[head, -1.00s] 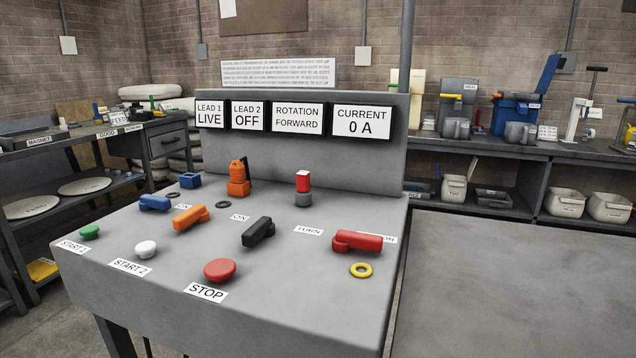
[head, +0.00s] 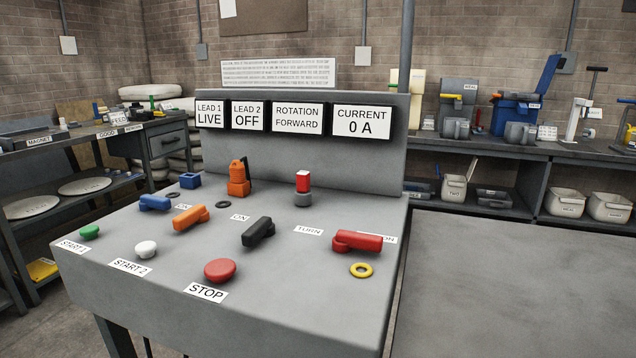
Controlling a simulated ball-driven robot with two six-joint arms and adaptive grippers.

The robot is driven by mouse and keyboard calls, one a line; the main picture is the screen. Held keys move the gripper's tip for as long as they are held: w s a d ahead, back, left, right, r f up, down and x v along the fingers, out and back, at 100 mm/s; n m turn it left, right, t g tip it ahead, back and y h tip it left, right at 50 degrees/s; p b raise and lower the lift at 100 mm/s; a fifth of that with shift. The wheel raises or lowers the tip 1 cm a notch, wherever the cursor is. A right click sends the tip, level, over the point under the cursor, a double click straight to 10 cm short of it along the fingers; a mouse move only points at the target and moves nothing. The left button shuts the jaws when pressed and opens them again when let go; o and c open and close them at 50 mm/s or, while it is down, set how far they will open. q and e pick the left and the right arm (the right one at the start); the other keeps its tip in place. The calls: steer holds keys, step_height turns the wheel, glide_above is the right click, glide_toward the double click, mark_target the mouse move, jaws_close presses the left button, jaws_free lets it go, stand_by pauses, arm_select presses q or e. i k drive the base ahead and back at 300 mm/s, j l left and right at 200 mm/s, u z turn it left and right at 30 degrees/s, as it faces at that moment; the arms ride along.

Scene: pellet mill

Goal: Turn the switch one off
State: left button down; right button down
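The grey sloping control desk (head: 130,290) fills the middle of the head view. A blue switch handle (head: 155,203) lies at its left, with a partly hidden ON label beside it. An orange switch handle (head: 190,217) is to its right, next to another ON label (head: 240,217). No number marks either handle. The lead 1 display (head: 209,115) reads LIVE, and the lead 2 display (head: 248,116) reads OFF. Neither of my grippers is in view.
A black handle (head: 257,232), a red handle (head: 357,241), a red stop button (head: 220,270) and green (head: 90,232) and white (head: 146,249) start buttons are on the desk. An orange padlock (head: 238,180) stands near its back. A bare grey surface (head: 510,280) lies right.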

mark_target(148, 201)
steer(key=j+u, duration=0.6)
steer(key=u, duration=0.15)
steer(key=i+l, duration=0.05)
